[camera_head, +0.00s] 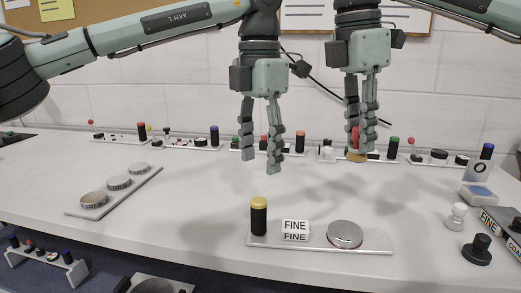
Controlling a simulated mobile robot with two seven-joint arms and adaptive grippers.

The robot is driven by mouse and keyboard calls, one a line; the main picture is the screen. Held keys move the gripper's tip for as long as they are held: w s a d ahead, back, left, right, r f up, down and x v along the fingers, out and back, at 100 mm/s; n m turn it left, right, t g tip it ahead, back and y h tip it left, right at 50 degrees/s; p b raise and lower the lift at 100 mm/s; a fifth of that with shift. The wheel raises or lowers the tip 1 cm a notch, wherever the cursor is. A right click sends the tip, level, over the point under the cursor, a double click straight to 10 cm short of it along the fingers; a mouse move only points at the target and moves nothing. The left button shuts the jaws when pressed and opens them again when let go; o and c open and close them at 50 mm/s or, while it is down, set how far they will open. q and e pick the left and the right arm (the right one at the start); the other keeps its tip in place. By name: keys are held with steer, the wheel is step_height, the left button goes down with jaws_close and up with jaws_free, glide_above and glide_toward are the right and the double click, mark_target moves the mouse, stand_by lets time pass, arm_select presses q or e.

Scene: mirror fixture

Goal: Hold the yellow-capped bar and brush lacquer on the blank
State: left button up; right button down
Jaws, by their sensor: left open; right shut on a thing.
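The black bar with a yellow cap (258,217) stands upright at the left end of a pale plate (375,249) near the front of the table. A round silver blank (345,233) lies at the plate's right end. A white block marked FINE (295,230) sits between them. My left gripper (260,164) is open and empty, above and behind the bar. My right gripper (361,137) is shut on a brush (357,156) with a red handle and a tan lower end. The brush is behind and above the blank, apart from it; the fingers partly hide it.
Several similar plates with coloured bars line the back of the table. A plate with round discs (118,183) lies at left. The middle is clear.

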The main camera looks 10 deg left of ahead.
mark_target(260, 199)
arm_select(q)
step_height(260, 199, down, 12)
stand_by(0.5)
steer(key=shift+c, duration=0.3)
jaws_close()
stand_by(0.9)
